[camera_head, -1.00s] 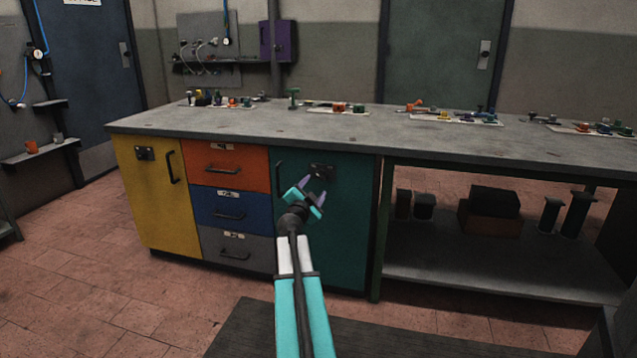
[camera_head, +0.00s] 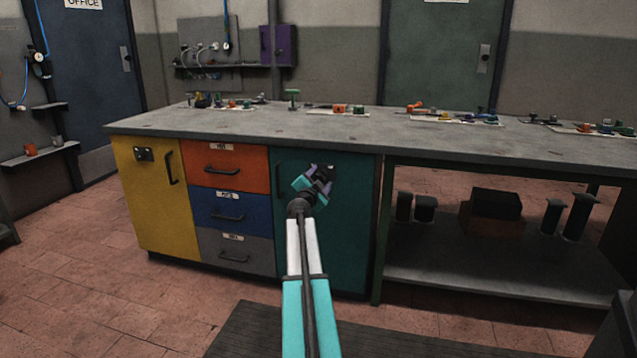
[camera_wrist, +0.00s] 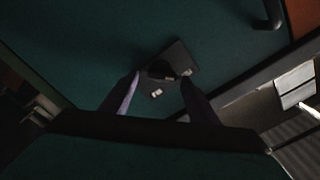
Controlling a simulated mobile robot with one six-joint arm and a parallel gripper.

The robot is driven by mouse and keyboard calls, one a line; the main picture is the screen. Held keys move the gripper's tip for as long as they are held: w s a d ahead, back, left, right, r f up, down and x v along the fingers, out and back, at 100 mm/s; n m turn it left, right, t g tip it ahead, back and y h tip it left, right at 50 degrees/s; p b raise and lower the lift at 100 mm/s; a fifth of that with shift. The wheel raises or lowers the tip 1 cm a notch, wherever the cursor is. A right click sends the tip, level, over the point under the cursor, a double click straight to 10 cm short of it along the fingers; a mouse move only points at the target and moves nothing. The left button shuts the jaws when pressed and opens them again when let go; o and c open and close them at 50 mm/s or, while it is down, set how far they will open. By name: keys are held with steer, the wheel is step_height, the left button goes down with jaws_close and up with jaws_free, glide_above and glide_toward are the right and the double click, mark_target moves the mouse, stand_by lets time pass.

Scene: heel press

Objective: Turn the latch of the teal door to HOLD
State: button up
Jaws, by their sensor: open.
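The teal door (camera_head: 345,240) is shut at the front of the bench, right of the drawers; it also fills much of the wrist view (camera_wrist: 90,35). Its dark latch (camera_head: 327,170) is near the top of the door, partly hidden behind my gripper. In the wrist view the latch's dark plate (camera_wrist: 180,55) lies just ahead of the fingertips, with a dark knob and small pale marks on it. I cannot read the marks. My gripper (camera_head: 322,183) is open in front of the latch, and its purple fingers (camera_wrist: 160,88) stand either side of the knob. Contact is not clear.
A dark handle (camera_wrist: 268,15) on the teal door shows in the wrist view. Orange, blue and grey drawers (camera_head: 228,208) and a yellow door (camera_head: 150,205) are to the left. The open shelf (camera_head: 480,275) is to the right.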

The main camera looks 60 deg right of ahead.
steer(key=shift+w+d, duration=0.1)
steer(key=shift+d, duration=0.25)
steer(key=shift+c, duration=0.2)
